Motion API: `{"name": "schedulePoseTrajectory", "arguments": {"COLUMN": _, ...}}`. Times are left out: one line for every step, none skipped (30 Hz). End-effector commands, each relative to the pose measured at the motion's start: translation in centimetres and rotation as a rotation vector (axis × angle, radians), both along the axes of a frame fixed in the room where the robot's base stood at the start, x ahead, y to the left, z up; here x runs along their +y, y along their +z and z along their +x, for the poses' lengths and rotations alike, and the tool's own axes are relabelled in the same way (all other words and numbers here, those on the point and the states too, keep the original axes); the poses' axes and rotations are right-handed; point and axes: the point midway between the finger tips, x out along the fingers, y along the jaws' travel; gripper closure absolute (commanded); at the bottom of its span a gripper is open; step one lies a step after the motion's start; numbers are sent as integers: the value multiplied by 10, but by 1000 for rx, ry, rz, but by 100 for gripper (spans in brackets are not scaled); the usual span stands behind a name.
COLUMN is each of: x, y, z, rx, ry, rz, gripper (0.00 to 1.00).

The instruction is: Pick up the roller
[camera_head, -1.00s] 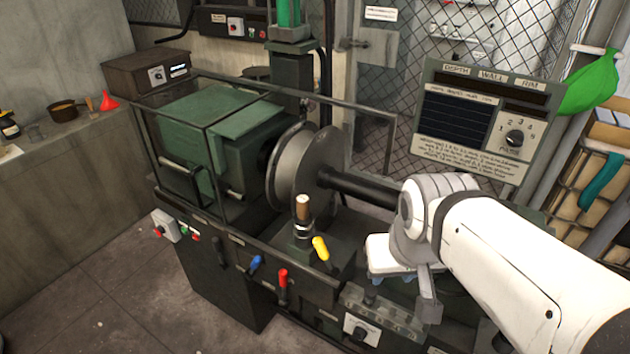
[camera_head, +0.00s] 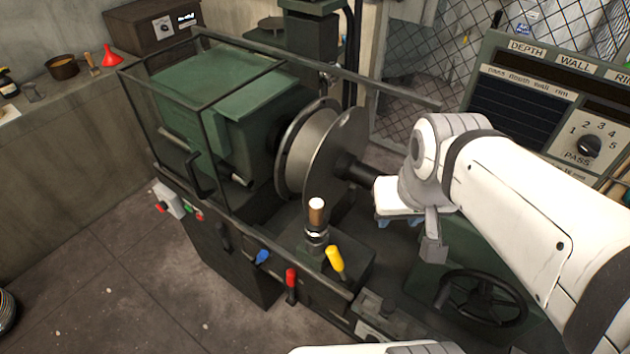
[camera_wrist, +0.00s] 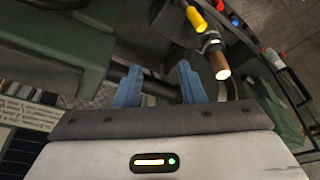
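What looks like the roller, a short tool with a wooden handle (camera_head: 317,211) and a metal collar, stands upright on a block at the front of the lathe (camera_head: 215,108). It also shows in the wrist view (camera_wrist: 219,66), right of my fingers. My gripper (camera_head: 396,222) is to the right of it, in front of the big disc, and apart from it. In the wrist view my two blue fingers (camera_wrist: 159,72) are spread with nothing held between them. The roller's lower end is hidden in its holder.
Yellow (camera_head: 335,259), red (camera_head: 291,279) and blue (camera_head: 262,256) levers stand along the lathe's front. A large grey disc (camera_head: 338,160) and dark shaft are behind the handle. A handwheel (camera_head: 480,298) is at lower right. A dial panel (camera_head: 575,115) rises behind my arm.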

Motion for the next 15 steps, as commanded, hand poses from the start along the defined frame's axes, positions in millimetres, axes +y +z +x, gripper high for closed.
{"name": "schedulePoseTrajectory", "arguments": {"x": 0, "y": 0, "z": 0, "rx": 0, "ry": 0, "rz": 0, "gripper": 64}}
{"name": "schedulePoseTrajectory", "arguments": {"x": 0, "y": 0, "z": 0, "rx": 0, "ry": 0, "rz": 0, "gripper": 64}}
{"name": "schedulePoseTrajectory", "arguments": {"x": 0, "y": 0, "z": 0, "rx": 1, "ry": -1, "rz": 0, "gripper": 60}}
{"name": "schedulePoseTrajectory", "arguments": {"x": 0, "y": 0, "z": 1, "rx": 2, "ry": -2, "rz": 1, "gripper": 58}}
{"name": "schedulePoseTrajectory", "arguments": {"x": 1, "y": -1, "z": 2, "rx": 5, "ry": -5, "rz": 3, "gripper": 55}}
{"name": "schedulePoseTrajectory", "arguments": {"x": 3, "y": -2, "z": 5, "rx": 11, "ry": -13, "rz": 7, "gripper": 52}}
{"name": "schedulePoseTrajectory", "arguments": {"x": 5, "y": -3, "z": 8, "rx": 18, "ry": -21, "rz": 12, "gripper": 50}}
{"name": "schedulePoseTrajectory", "arguments": {"x": 9, "y": -5, "z": 12, "rx": 29, "ry": -32, "rz": 18, "gripper": 47}}
{"name": "schedulePoseTrajectory", "arguments": {"x": 18, "y": -7, "z": 19, "rx": 45, "ry": -52, "rz": 29, "gripper": 44}}
{"name": "schedulePoseTrajectory", "arguments": {"x": 23, "y": -10, "z": 25, "rx": 59, "ry": -71, "rz": 37, "gripper": 44}}
{"name": "schedulePoseTrajectory", "arguments": {"x": 28, "y": -12, "z": 32, "rx": 74, "ry": -95, "rz": 45, "gripper": 44}}
{"name": "schedulePoseTrajectory", "arguments": {"x": 36, "y": -16, "z": 43, "rx": 98, "ry": -129, "rz": 56, "gripper": 44}}
{"name": "schedulePoseTrajectory", "arguments": {"x": 42, "y": -20, "z": 51, "rx": 118, "ry": -158, "rz": 63, "gripper": 44}}
{"name": "schedulePoseTrajectory", "arguments": {"x": 48, "y": -24, "z": 59, "rx": 136, "ry": -187, "rz": 69, "gripper": 44}}
{"name": "schedulePoseTrajectory", "arguments": {"x": 57, "y": -29, "z": 69, "rx": 160, "ry": -227, "rz": 77, "gripper": 44}}
